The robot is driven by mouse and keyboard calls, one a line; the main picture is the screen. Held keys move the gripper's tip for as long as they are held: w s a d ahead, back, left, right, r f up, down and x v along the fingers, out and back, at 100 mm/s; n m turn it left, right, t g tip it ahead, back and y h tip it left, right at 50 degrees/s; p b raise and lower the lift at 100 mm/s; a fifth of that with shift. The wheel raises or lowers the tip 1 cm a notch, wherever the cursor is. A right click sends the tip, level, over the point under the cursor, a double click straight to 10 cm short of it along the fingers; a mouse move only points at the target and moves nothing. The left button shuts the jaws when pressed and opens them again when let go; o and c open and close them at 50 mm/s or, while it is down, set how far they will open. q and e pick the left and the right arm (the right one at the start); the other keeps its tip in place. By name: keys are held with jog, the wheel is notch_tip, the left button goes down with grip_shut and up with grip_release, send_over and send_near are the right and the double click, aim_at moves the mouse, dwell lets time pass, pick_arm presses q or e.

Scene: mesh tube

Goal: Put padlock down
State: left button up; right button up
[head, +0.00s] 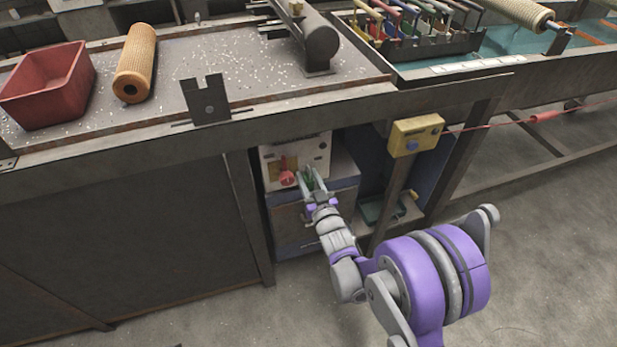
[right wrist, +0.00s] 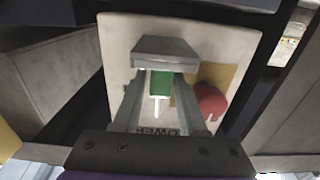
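The padlock (right wrist: 160,84) is a small green block with a pale shackle, seen between the fingers of my right gripper (right wrist: 162,62) in the right wrist view. My right gripper appears shut on it. In the head view, the right gripper (head: 310,184) is in front of the pale control box (head: 322,150) under the bench, with a bit of green between its fingers. A red rotary switch (head: 287,178) is on the box face, just left of the gripper; it also shows in the right wrist view (right wrist: 210,101). My left gripper is not in view.
The bench top (head: 215,60) above holds a red bin (head: 47,85), a tan mesh roll (head: 136,62) and a dark cylinder machine (head: 318,40). A yellow button box (head: 416,134) is mounted right of the control box. A rack of tools (head: 420,30) stands at the back right.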

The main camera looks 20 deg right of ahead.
jog(key=shift+o, duration=0.8)
jog(key=shift+r, duration=0.2)
jog(key=shift+s+r+p, duration=0.15)
jog(key=shift+s+p, duration=0.15)
jog(key=shift+p, duration=0.05)
jog(key=s+f+g, duration=0.2)
jog(key=s+g, duration=1.1)
jog(key=s, duration=2.3)
jog(key=shift+s+d+g+h, duration=0.15)
jog(key=shift+g+h, duration=0.15)
